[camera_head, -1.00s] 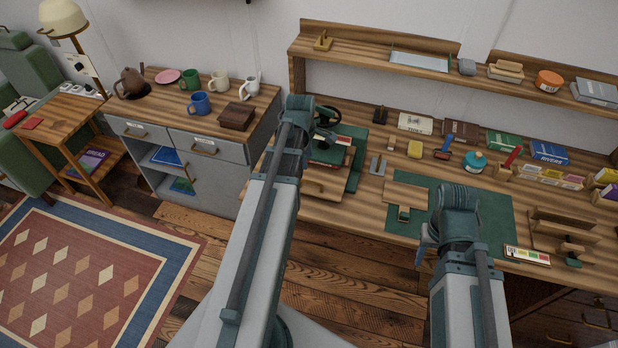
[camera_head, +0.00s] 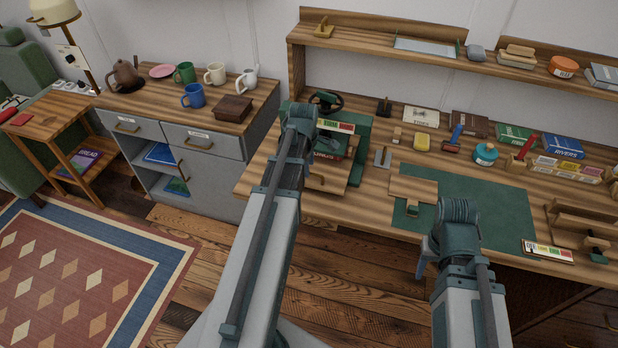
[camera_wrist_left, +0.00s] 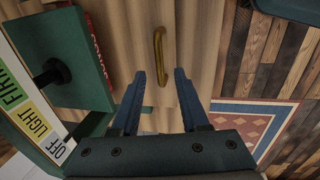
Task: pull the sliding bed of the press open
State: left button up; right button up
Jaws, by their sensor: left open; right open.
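The press (camera_head: 356,160) is a dark green frame with a black handwheel (camera_head: 326,100) at the left of the workbench. Its wooden sliding bed (camera_head: 340,179) juts out at the front. In the left wrist view the bed (camera_wrist_left: 205,30) carries a brass handle (camera_wrist_left: 160,55). My left gripper (camera_wrist_left: 161,85) is open, and its two blue fingers point at the handle, one on each side of its lower end. Contact cannot be told. In the head view my arm hides that gripper. Of my right gripper, a blue finger (camera_head: 420,268) shows below the bench's front edge, apart from the press.
A red book (camera_wrist_left: 97,50) lies in the press, beside an OFF/LIGHT/FIRM label (camera_wrist_left: 30,120). A green mat (camera_head: 480,205) with a wooden board (camera_head: 412,188) lies right of the press. A grey cabinet (camera_head: 215,170) stands at left. Floor in front is clear.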

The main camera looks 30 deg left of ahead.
pick_arm(q)
jog(key=f, duration=0.1)
jog(key=b, duration=0.1)
jog(key=f, duration=0.1)
jog(key=shift+w+a+f+b, duration=0.1)
jog(key=shift+w+f+b, duration=0.15)
jog(key=shift+f+b, duration=0.1)
pick_arm(e)
notch_tip(320, 180, down, 3)
jog(key=shift+r, duration=0.2)
pick_arm(q)
jog(key=shift+r, duration=0.1)
grip_shut()
dwell(0.6)
